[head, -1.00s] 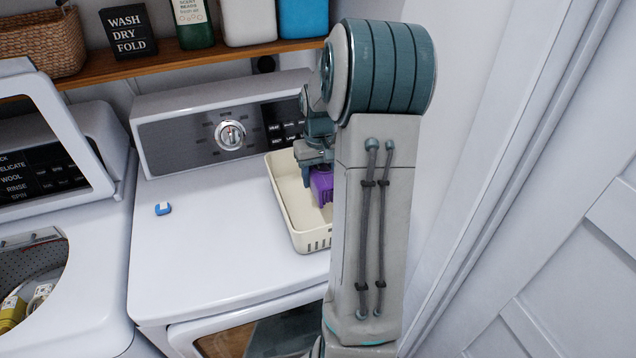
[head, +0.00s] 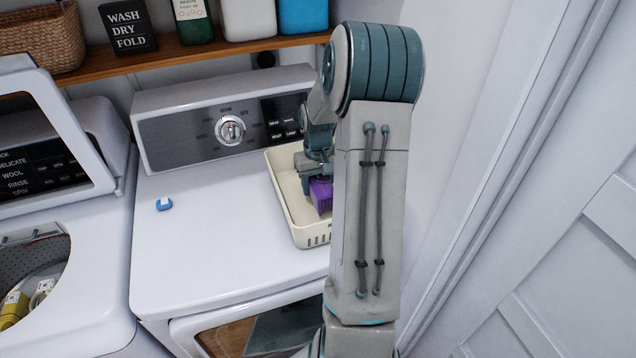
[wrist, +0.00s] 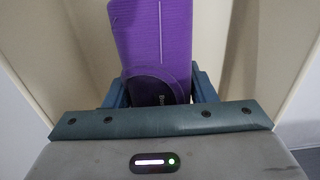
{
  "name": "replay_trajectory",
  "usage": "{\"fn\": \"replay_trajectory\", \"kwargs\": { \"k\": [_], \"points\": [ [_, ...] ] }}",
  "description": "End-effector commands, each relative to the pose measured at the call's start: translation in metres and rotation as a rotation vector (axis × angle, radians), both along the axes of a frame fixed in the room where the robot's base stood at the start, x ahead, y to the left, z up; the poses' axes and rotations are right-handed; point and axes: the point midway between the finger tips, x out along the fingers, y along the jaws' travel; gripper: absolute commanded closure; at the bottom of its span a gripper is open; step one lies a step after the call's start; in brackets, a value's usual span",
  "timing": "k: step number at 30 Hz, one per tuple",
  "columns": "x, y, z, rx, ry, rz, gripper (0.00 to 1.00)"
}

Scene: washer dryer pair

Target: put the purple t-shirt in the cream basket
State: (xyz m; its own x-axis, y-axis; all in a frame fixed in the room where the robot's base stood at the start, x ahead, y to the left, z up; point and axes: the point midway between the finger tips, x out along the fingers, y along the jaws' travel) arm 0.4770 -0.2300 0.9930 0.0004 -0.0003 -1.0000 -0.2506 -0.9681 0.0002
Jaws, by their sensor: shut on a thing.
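The purple t-shirt (head: 320,192) is a small folded bundle, seen just under my gripper (head: 316,176) in the head view. My gripper is shut on it. In the wrist view the t-shirt (wrist: 152,40) stands between the two blue fingers, with cream walls around it. The cream basket (head: 312,236) sits on top of the right-hand machine, and the t-shirt is inside its outline. My arm hides the basket's right part. I cannot tell whether the t-shirt touches the basket floor.
A small blue and white item (head: 164,204) lies on the white machine top (head: 215,230), which is otherwise clear left of the basket. The control panel (head: 225,130) rises behind, below a wooden shelf (head: 190,57). An open washer (head: 85,240) stands left; a wall is close on the right.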

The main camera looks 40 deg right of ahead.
Motion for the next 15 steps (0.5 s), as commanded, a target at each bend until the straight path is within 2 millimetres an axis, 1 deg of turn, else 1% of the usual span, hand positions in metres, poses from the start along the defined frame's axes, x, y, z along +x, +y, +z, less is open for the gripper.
{"fn": "replay_trajectory", "kwargs": {
  "k": [3, 7, 8, 9, 10, 15],
  "points": [
    [0.0, 0.0001, -0.005, 0.0, 0.0, 0.0, 0.76],
    [0.0, -0.0001, -0.0043, 0.0, 0.0, 0.0, 0.76],
    [-0.0001, 0.0, -0.0045, 0.0, 0.0, 0.0, 0.41],
    [-0.0001, 0.0, -0.0045, 0.0, 0.0, 0.0, 0.3],
    [-0.0001, 0.0, -0.0045, 0.0, 0.0, 0.0, 0.28],
    [-0.0001, -0.0001, -0.0044, 0.0, 0.0, 0.0, 0.28]
  ]
}}
